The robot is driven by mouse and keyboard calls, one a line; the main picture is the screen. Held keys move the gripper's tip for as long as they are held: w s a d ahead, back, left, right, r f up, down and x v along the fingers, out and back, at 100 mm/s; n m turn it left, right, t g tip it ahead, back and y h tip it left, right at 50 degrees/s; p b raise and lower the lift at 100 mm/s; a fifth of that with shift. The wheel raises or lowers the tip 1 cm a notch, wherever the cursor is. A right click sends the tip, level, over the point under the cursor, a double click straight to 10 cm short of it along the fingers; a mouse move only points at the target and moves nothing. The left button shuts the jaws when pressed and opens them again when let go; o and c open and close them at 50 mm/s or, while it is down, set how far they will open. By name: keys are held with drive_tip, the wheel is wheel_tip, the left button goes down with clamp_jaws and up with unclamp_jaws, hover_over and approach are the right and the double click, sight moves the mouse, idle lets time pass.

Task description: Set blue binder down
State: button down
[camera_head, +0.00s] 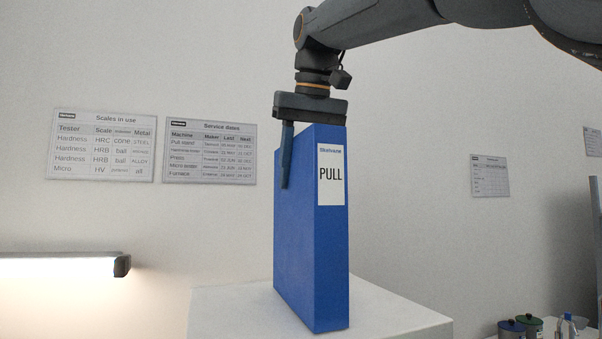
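The blue binder (295,238) is upright, with a white label reading "PULL" on its spine. Its lower end is at the white surface (400,322); I cannot tell whether it touches or hangs slightly above. My gripper (308,150) comes from above and is shut on the binder's upper part. One dark finger lies along the binder's left side face. The other finger is hidden behind the binder.
Bare white surface shows to the left and right of the binder. Two printed charts (102,145) (210,151) hang on the wall behind. A lit lamp bar (65,265) is at the left. Lidded pots (526,325) and small items stand at the lower right.

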drive_tip(key=shift+f, duration=0.15)
drive_tip(key=c, duration=1)
unclamp_jaws()
drive_tip(key=v, duration=1.2)
drive_tip(key=shift+a, duration=0.1)
